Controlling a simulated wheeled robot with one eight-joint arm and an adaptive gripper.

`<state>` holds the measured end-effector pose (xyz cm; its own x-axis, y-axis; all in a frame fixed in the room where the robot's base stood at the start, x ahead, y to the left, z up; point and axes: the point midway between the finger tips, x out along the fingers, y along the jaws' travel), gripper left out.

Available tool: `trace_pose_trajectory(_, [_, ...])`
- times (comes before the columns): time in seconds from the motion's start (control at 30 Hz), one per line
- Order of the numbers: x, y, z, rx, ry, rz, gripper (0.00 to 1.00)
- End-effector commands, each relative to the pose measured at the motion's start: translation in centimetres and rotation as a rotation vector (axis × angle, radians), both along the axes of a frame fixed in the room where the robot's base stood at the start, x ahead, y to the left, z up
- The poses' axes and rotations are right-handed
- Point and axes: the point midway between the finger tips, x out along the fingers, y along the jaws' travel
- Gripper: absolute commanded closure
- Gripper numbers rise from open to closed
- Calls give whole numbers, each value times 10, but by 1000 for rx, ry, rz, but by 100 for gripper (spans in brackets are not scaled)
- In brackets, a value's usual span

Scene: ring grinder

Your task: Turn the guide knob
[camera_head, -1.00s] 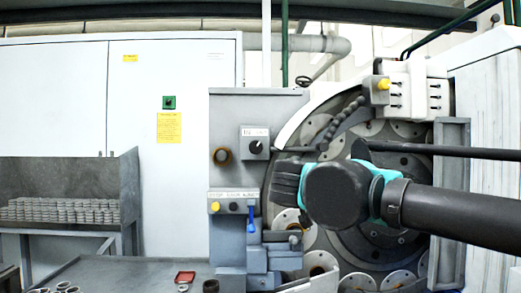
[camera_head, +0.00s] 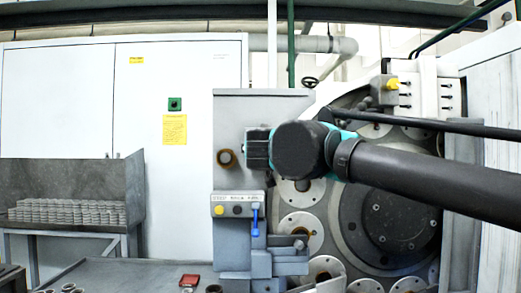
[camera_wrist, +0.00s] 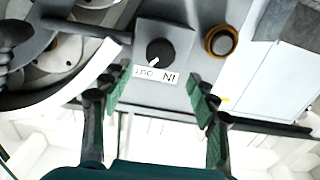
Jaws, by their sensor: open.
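The guide knob (camera_wrist: 160,51) is a round black knob with a white pointer mark, on a grey box with a white label reading IN and OUT. The wrist view shows it upside down. In the head view my gripper (camera_head: 258,150) and wrist hide the knob. In the wrist view my gripper (camera_wrist: 158,88) is open, with green pads on either side and nothing between them. The knob lies beyond the fingertips, roughly centred between them in the picture. I see no contact with it.
A brown-rimmed round fitting (camera_head: 227,159) sits beside the knob box; it also shows in the wrist view (camera_wrist: 220,41). Below is a control panel (camera_head: 236,197) with a yellow button and a blue lever (camera_head: 255,221). The large grinder disc (camera_head: 390,218) stands at right.

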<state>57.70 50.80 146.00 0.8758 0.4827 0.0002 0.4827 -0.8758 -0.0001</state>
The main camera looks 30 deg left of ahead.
Motion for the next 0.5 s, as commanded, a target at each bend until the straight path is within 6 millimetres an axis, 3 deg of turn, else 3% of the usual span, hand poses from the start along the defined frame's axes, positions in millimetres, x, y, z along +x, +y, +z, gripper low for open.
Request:
trace_pose_trajectory(0.2, [38,20,0,0,0,-2,40])
trace_pose_trajectory(0.5, [65,35,0,0,0,-1,40])
